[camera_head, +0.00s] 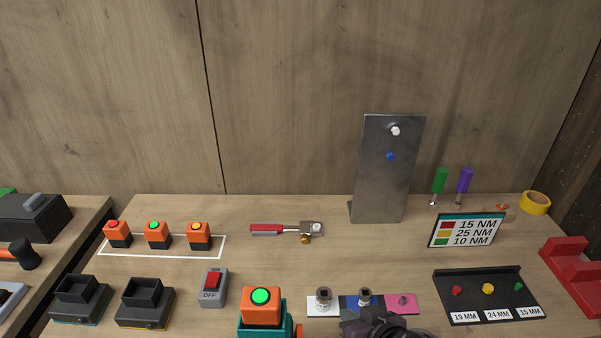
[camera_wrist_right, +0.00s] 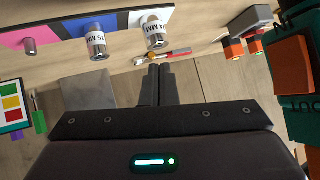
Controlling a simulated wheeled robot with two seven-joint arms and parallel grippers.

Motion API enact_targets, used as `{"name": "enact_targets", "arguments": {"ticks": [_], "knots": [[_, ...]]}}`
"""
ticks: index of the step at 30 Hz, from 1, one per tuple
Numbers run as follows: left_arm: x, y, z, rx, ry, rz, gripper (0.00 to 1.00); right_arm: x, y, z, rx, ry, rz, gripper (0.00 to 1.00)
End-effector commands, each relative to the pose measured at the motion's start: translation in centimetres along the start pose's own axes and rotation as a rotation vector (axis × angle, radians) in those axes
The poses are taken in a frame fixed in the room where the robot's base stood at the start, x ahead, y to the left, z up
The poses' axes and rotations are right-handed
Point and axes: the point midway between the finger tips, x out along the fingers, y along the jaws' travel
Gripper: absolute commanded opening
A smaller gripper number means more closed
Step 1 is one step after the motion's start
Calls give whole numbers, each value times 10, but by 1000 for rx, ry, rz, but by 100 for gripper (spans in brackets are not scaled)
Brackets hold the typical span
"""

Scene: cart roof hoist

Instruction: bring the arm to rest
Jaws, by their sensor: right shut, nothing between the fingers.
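My right gripper (camera_head: 378,325) shows at the bottom of the head view, in front of the socket strip (camera_head: 318,304), and hides part of that strip's lower edge. In the right wrist view its two dark fingers (camera_wrist_right: 161,72) lie together, shut and empty. They point toward the table and appear clear of the sockets. My left gripper is not in view.
A teal tool with an orange battery (camera_head: 261,300) stands left of the gripper; a grey switch box (camera_head: 213,288) is beyond it. The black holder (camera_head: 490,303) is to the right. A metal plate (camera_head: 385,185) stands behind. The table between is clear around the red-handled ratchet (camera_head: 278,230).

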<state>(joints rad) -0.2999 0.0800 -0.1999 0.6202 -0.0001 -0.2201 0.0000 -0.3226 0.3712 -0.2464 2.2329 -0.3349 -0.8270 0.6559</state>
Motion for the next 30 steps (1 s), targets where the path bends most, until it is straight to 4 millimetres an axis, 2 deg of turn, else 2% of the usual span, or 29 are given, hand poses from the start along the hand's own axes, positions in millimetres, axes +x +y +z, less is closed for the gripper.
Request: {"name": "enact_targets", "arguments": {"ticks": [3, 7, 12, 18, 21, 26, 30], "knots": [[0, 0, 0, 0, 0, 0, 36, -24, 24, 20, -19, -125, 141, 0], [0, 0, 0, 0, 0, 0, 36, -48, 41, 42, -31, -259, 225, 0], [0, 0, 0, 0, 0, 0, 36, -79, 52, 70, -28, -425, 271, 0], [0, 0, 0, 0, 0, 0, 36, -113, 55, 101, -13, -607, 269, 0], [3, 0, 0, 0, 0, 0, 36, -86, 63, 120, -19, -610, 269, 0], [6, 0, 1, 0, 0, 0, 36, -51, 73, 152, -18, -625, 266, 0], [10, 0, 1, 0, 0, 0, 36, -19, 83, 188, -17, -642, 263, 0]]}}
